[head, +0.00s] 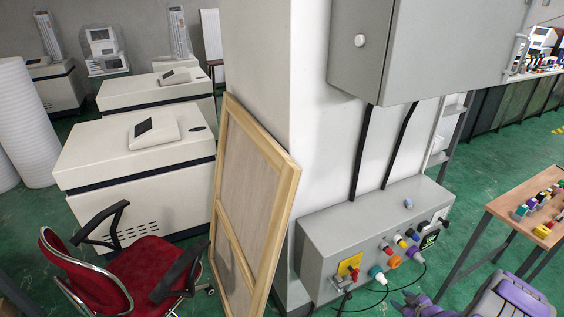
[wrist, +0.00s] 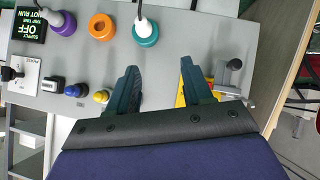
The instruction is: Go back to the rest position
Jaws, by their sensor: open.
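My gripper (wrist: 160,67) is open and empty in the wrist view, its two dark teal fingers spread in front of the grey control box (wrist: 165,75). The right finger partly covers a yellow plate (wrist: 209,87) beside a grey lever with a dark knob (wrist: 234,65). In the head view, part of my purple and grey arm shows at the bottom right, near the front of the control box (head: 340,232).
The box front carries a teal connector (wrist: 146,38), an orange ring (wrist: 101,27), a purple plug (wrist: 62,24) and a display (wrist: 29,27) reading "OFF". A grey cabinet (head: 425,45) hangs above. A wooden panel (head: 250,190), red chair (head: 100,275) and workbench (head: 520,190) stand around.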

